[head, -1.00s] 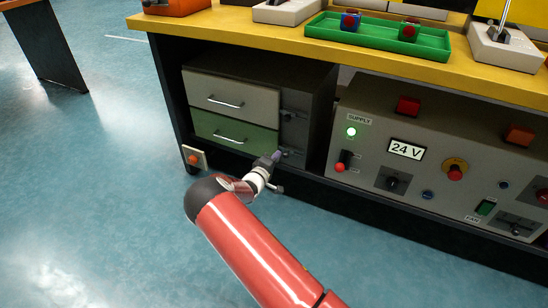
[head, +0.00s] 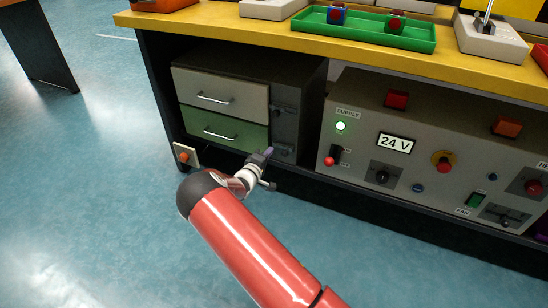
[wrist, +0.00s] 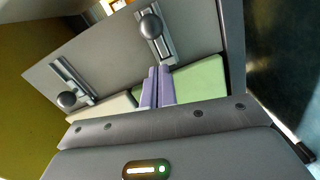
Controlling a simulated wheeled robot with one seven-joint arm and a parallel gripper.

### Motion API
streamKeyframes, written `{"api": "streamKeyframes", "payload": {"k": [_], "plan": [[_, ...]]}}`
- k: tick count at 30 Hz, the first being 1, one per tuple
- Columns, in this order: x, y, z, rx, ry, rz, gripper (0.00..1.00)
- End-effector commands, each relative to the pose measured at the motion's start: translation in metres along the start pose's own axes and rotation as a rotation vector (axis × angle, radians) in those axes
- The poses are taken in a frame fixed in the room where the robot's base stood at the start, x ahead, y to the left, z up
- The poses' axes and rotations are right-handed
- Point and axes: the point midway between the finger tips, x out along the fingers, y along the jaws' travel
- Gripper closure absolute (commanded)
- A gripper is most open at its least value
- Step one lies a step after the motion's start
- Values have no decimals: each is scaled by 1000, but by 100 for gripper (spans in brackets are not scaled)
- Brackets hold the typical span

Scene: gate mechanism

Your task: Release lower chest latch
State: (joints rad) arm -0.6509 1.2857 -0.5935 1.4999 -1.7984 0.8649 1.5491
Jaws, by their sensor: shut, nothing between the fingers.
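The chest has a cream upper drawer (head: 218,98) and a green lower drawer (head: 222,132). To their right is a dark panel with an upper latch (head: 280,111) and a lower latch (head: 284,150). In the wrist view, the lower latch shows as a round dark knob (wrist: 151,27) on a metal slide, and the upper latch as another knob (wrist: 67,99) at left. My gripper (head: 268,152) is in front of the lower part of the panel, beside the lower latch. Its purple fingers (wrist: 158,84) are together and empty, pointing toward the lower slide's near end, apart from the knob.
A grey supply panel (head: 430,150) with switches and a 24 V display stands right of the chest. The yellow bench top (head: 240,29) overhangs both and carries a green tray (head: 365,40). A small box with an orange button (head: 185,156) is low at left. The floor in front is clear.

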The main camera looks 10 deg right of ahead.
Motion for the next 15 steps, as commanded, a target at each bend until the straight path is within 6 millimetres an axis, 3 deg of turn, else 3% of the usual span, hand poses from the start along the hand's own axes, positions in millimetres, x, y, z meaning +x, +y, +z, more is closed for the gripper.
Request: {"api": "streamKeyframes", "payload": {"k": [1, 9, 15], "plan": [[-4, -4, -10, 5, 3, 1, 100], [-68, 0, -10, -1, 2, -1, 100], [-96, 0, -10, -1, 2, 1, 100]]}}
